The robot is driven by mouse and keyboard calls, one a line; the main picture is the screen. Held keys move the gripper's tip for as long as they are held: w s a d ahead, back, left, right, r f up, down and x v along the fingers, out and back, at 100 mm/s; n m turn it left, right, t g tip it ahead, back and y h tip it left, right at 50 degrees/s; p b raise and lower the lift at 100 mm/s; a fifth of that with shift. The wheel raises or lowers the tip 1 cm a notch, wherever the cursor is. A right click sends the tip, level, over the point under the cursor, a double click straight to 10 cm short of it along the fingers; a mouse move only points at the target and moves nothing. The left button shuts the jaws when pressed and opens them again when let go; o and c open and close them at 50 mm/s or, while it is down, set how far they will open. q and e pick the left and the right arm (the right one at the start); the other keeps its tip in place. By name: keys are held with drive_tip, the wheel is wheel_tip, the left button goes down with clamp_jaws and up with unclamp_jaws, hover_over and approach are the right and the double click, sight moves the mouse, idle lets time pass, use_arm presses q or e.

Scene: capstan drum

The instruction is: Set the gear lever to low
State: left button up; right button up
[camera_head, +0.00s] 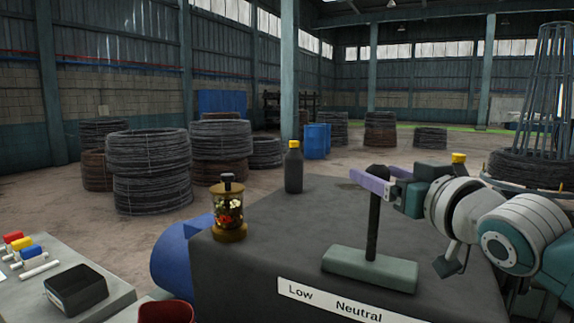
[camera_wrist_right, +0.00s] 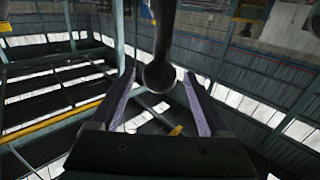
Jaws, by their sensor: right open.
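The gear lever (camera_head: 373,225) is a dark, near-upright rod with a black knob, standing on a grey-green base (camera_head: 370,268) on top of the dark housing. A white label strip (camera_head: 335,302) on the housing's front edge reads "Low" at left and "Neutral" to its right. The lever stands above the right part of the visible strip. My right gripper (camera_head: 372,183) is open, with purple fingers at the height of the lever's top. In the right wrist view, the round knob (camera_wrist_right: 159,76) shows between the two fingertips (camera_wrist_right: 159,75); contact is not visible. My left gripper is out of view.
A glass-sided brass oiler (camera_head: 228,212) and a dark bottle with a yellow cap (camera_head: 293,168) stand on the housing, left of the lever. Another yellow cap (camera_head: 459,158) shows behind my right arm. A side table (camera_head: 120,292) is at lower left. The housing top between oiler and lever is clear.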

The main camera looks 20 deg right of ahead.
drive_tip(key=shift+w+d, duration=0.1)
drive_tip(key=shift+w, duration=0.6)
drive_tip(key=shift+c, duration=0.2)
clamp_jaws()
idle(0.9)
